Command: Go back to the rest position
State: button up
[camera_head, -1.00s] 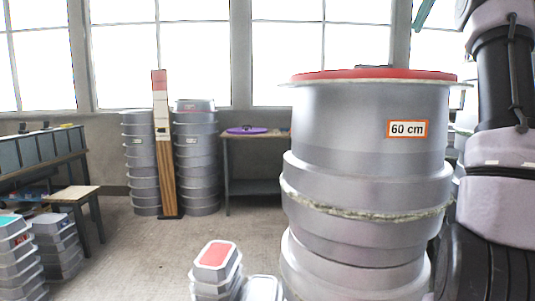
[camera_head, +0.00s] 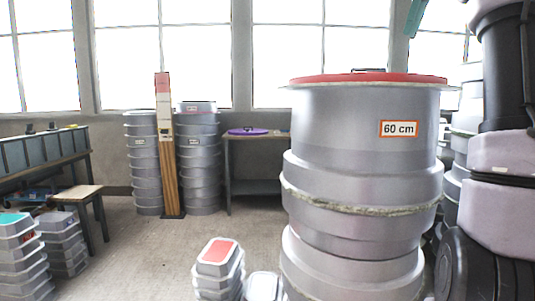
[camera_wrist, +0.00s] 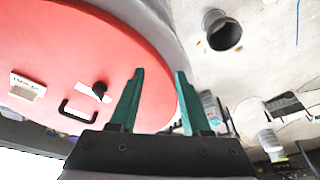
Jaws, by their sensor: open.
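My gripper (camera_wrist: 158,100) shows in the wrist view with two green fingers held apart and nothing between them. Beyond the fingers, at the left, is the red lid (camera_wrist: 85,50) on top of a tall mould stack, with a black handle, a black knob and a small label on it. In the head view the same red lid (camera_head: 330,78) tops the big grey stack marked 60 cm (camera_head: 365,190). My arm stands at the right edge of the head view. The gripper's fingertips are out of that view, apart from a green bit at the top.
Stacked grey moulds (camera_head: 198,165) stand by the back wall beside a tall wooden post (camera_head: 165,150). A low stack with a red top (camera_head: 218,252) stands in front. A table with a purple disc (camera_head: 248,131) is behind. Open floor (camera_head: 140,250) lies at the left.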

jog(key=s+a+f+m+t, duration=0.2)
jog(key=s+a+f+m, duration=0.4)
jog(key=s+f, duration=0.4)
jog(key=s+a+f+m+t, duration=0.3)
jog(key=s+a+f+m, duration=0.3)
jog(key=f, duration=1.2)
jog(key=s+a, duration=0.3)
jog(key=s, duration=0.2)
jog(key=shift+f, duration=0.3)
jog(key=shift+s+a, duration=0.1)
